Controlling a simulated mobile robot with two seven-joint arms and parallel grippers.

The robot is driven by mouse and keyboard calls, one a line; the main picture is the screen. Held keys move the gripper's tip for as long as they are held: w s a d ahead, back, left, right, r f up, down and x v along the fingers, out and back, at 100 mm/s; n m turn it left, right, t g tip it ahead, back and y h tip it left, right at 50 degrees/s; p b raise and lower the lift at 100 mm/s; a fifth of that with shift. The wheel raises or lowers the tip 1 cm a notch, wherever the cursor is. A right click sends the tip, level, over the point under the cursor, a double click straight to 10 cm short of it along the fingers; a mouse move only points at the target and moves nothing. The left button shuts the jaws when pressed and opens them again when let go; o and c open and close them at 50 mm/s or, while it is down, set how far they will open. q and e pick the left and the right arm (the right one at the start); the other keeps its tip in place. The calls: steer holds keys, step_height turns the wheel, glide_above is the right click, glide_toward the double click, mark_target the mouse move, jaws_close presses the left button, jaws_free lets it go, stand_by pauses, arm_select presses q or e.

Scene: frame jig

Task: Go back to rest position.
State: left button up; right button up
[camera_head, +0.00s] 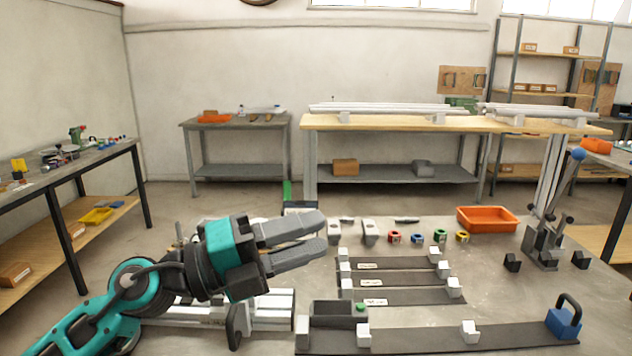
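My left gripper (324,232) reaches in from the lower left on its teal and black arm. Its two grey fingers point right, over the left part of the grey work table (500,290). I see a narrow gap between the fingers and nothing held there. Behind and below it is a pale metal frame piece (262,312), partly hidden by the gripper and arm. I cannot tell whether the gripper touches it. My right gripper is out of view.
Dark jig strips with white blocks (400,264) lie right of the gripper. Several small coloured parts (417,238), an orange bin (487,218) and a lever clamp (543,245) stand farther back.

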arm_select(q)
steer(key=w+a+f+n+t+y, duration=0.1)
steer(key=a+f+n+t+y, duration=0.2)
steer(key=a+n+t+y, duration=0.65)
steer(key=w+a+f+n+t+y, duration=0.25)
steer(key=n+t+y, duration=0.25)
steer(key=n, duration=1)
steer(key=s+a+f+n+g+y, duration=0.4)
steer(key=a+f+n+y, duration=0.1)
steer(key=f, duration=0.4)
steer(key=s+a+f+n+g, duration=0.1)
steer(key=s+f+n+g, duration=0.1)
steer(key=s+f+g, duration=0.65)
steer(key=s+a+f+n+g, duration=0.1)
steer(key=s+f+g, duration=0.4)
steer(key=s+f, duration=0.65)
steer(key=w+d+f+t+h, duration=0.2)
steer(key=w+d+f+t, duration=0.1)
steer(key=w+f+t, duration=0.2)
steer(key=f+t, duration=0.1)
steer(key=t, duration=0.1)
steer(key=shift+w+f+t, duration=0.25)
steer(key=shift+t, duration=0.05)
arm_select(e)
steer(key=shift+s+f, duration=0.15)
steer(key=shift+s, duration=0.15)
